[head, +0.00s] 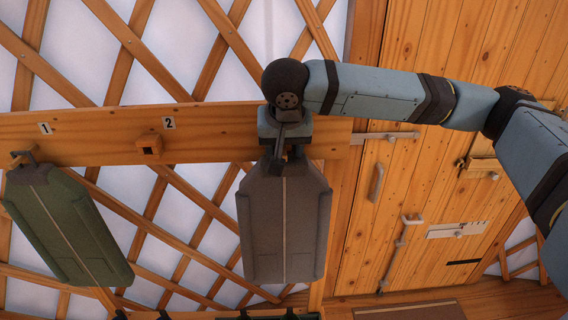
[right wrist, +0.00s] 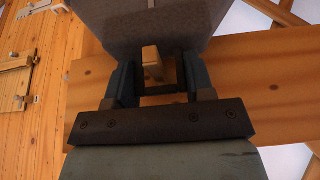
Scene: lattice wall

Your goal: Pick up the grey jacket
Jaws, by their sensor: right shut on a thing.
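The grey jacket (head: 284,225) hangs flat and upright below the wooden rail in the head view, with a pale zip line down its middle. My right gripper (head: 284,150) is at its top, in front of the rail, and is shut on the jacket's dark top piece. In the right wrist view the grey jacket (right wrist: 150,22) fills the top, beyond the two fingers of the right gripper (right wrist: 160,80). A square wooden peg (right wrist: 152,62) shows between these fingers. In the head view the gripper hides the rail behind it, so I cannot tell whether the jacket still rests on a peg. My left gripper is not in view.
A green jacket (head: 68,225) hangs at the left of the rail (head: 90,125), near label 1. A bare peg (head: 148,145) is below label 2. A wooden door (head: 400,180) with metal latches is at the right. Dark items show at the bottom edge.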

